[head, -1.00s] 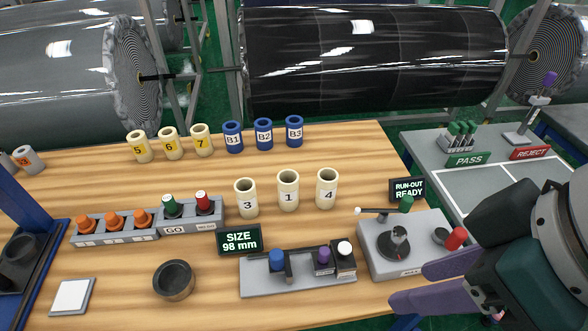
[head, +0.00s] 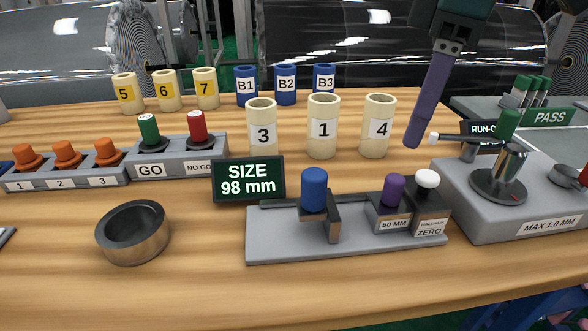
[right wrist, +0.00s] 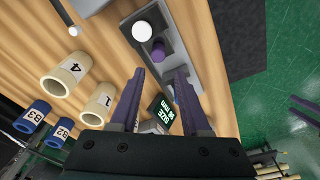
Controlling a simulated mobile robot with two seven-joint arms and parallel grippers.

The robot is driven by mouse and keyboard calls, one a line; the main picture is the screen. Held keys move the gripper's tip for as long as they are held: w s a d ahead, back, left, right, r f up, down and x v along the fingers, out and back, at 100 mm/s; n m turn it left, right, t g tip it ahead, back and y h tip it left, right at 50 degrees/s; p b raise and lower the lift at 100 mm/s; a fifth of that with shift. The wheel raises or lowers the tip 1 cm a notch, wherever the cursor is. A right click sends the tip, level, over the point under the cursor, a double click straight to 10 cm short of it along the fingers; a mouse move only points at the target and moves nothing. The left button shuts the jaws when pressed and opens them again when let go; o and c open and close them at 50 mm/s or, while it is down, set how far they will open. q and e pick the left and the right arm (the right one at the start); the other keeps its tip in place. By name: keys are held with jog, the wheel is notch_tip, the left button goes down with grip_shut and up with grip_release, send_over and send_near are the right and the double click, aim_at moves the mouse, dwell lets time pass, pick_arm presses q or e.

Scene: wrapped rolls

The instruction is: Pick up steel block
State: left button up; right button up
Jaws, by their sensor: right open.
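The steel block (head: 391,219) is a small grey block labelled 50 MM with a purple knob on top. It sits on the grey gauge base (head: 290,247), between an upright metal plate and a dark ZERO block with a white knob. My right gripper (head: 413,140) hangs above and behind the block, apart from it; one purple finger shows. In the right wrist view its two fingers (right wrist: 160,72) are spread and empty, and the purple knob (right wrist: 158,49) lies beyond their tips. Purple shapes at that view's right edge may be my left gripper (right wrist: 304,111).
Cream sleeves (head: 323,127) stand behind the base. The SIZE 98 mm display (head: 248,180) is at its back left, and the run-out gauge (head: 500,195) is close on its right. A dark ring (head: 133,233) lies left. The table front is clear.

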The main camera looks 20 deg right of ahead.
aim_at(396, 177)
jog(key=f, duration=0.6)
jog(key=w+f+b, duration=0.1)
jog(key=f, duration=0.2)
jog(key=shift+a+f, duration=0.2)
jog(key=shift+f, duration=0.1)
jog(key=shift+c, duration=0.4)
grip_shut()
jog(key=shift+r, duration=0.1)
dwell(0.5)
